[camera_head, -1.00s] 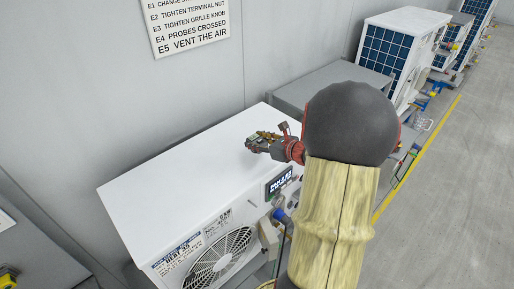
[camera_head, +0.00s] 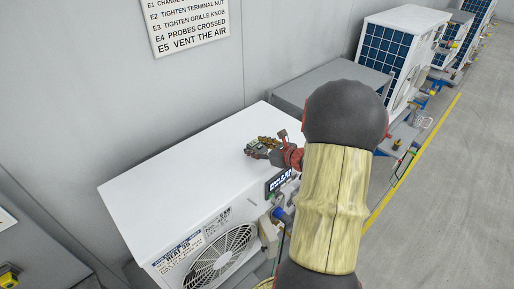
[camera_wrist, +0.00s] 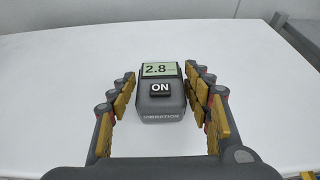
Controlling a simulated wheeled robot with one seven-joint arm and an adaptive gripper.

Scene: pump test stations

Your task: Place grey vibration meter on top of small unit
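The grey vibration meter (camera_wrist: 162,95) sits upright on the white top of the small unit (camera_wrist: 60,75) in the wrist view. In the head view my gripper (camera_head: 262,147) is low over the back right part of the small unit's top (camera_head: 180,165). The meter is small and hard to make out there among the fingers.
A grey box (camera_head: 315,85) stands behind the unit on the right. Larger white units with blue panels (camera_head: 388,48) line the wall. The left part of the unit's top is clear. A sign (camera_head: 185,25) hangs on the wall.

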